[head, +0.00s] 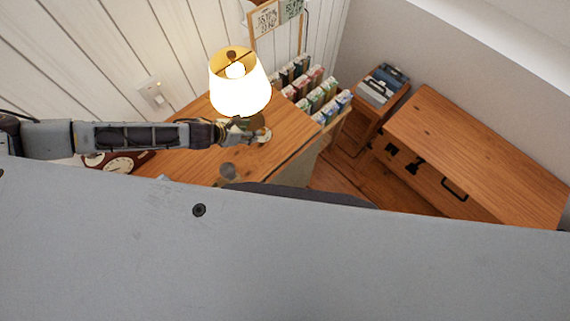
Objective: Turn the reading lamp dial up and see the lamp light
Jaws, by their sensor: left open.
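The reading lamp (240,88) stands on the wooden desk (292,122), and its shade glows warm white with a bright bulb inside. My left arm reaches in from the left, and my left gripper (252,132) is just below the shade, open, at the lamp's base. A pale round piece (264,135) shows at the gripper's tips; I cannot tell whether it is the dial or part of the base. I cannot tell whether the fingers touch it. The lamp's stem is mostly hidden behind the shade and gripper. My right gripper is not in view.
A red object with round dials (107,163) sits at the desk's left, partly under my arm. A wooden chest (470,150) is at the right.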

